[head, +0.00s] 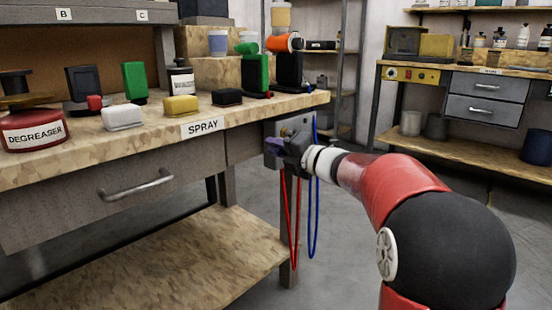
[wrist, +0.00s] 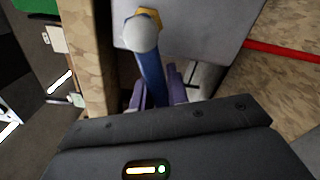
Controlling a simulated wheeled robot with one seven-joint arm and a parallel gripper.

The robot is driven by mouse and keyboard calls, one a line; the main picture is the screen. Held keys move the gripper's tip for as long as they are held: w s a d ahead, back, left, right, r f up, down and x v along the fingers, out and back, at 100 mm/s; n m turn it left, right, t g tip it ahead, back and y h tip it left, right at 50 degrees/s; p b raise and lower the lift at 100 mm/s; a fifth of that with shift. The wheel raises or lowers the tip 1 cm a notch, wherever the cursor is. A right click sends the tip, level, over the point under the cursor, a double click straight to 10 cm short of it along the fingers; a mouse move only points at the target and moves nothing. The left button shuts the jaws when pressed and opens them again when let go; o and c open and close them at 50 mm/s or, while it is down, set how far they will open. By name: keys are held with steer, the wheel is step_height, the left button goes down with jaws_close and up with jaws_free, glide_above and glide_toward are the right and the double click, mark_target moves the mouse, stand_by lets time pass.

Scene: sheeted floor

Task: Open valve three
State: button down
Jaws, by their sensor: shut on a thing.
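A grey valve box (head: 271,131) is fixed at the right end of the workbench, below its top. In the wrist view its pale grey face (wrist: 205,28) carries a blue lever (wrist: 151,68) with a round grey cap at one end and a yellow nut behind it. My gripper (head: 279,148) is at the box; in the wrist view its purple fingers (wrist: 158,88) are shut on the blue lever, one on each side. No valve number is readable, so I cannot tell which valve this is. My gripper hides part of the box in the head view.
Red (head: 292,225) and blue (head: 316,210) looped lines hang below the box. The workbench (head: 75,162) holds bottles and coloured blocks, with a SPRAY label on its edge. A second bench (head: 445,148) stands at the back right. Grey floor lies open between them.

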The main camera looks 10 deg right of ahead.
steer(key=shift+f, duration=0.1)
steer(key=c, duration=1.4)
jaws_free()
steer(key=shift+o, duration=0.2)
steer(key=v, duration=0.7)
steer(key=shift+s+d, duration=0.25)
steer(key=shift+s, duration=0.1)
